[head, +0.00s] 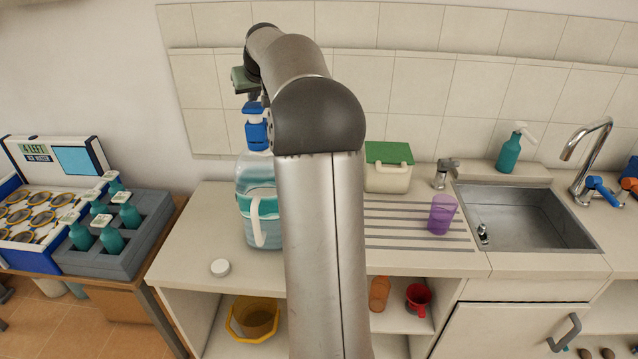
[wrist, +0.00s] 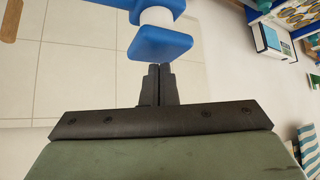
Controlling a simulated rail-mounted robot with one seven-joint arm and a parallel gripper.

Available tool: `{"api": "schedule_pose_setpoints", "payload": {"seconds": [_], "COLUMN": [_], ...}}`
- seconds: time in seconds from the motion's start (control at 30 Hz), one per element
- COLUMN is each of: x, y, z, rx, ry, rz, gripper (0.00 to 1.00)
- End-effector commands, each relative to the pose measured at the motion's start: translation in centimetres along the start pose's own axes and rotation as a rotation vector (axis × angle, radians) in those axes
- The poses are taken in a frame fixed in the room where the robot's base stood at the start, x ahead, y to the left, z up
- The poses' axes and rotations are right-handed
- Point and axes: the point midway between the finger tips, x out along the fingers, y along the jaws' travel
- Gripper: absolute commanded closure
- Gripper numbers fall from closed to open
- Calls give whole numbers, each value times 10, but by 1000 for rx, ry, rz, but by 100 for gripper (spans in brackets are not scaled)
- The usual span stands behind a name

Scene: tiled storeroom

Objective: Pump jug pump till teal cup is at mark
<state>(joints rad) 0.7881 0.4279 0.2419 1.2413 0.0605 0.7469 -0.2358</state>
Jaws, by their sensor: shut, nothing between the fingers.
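The jug (head: 243,208) is clear with a teal band, a white handle and liquid inside. It stands upright on the counter, its right side hidden behind my arm. Its blue pump (head: 257,136) sticks up from the top; the blue pump head and white stem also fill the top of the wrist view (wrist: 160,43). My gripper (head: 254,96) is just above the pump, with its fingers shut and empty. In the wrist view the closed fingertips (wrist: 158,70) are right by the pump head; I cannot tell whether they touch. I see no teal cup; my arm hides part of the counter.
A purple cup (head: 442,214) stands on the ribbed drainboard left of the sink (head: 535,218). A green-lidded box (head: 388,178) is behind it. A rack of teal bottles (head: 120,250) stands at left.

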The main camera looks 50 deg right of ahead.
Motion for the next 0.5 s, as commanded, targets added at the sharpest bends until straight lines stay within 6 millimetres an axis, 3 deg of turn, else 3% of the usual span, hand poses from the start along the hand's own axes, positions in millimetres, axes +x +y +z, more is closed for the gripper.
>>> {"api": "schedule_pose_setpoints", "payload": {"seconds": [0.5], "x": [8], "y": [0], "z": [7], "rx": [0], "ry": [-1], "rz": [0], "gripper": [100]}}
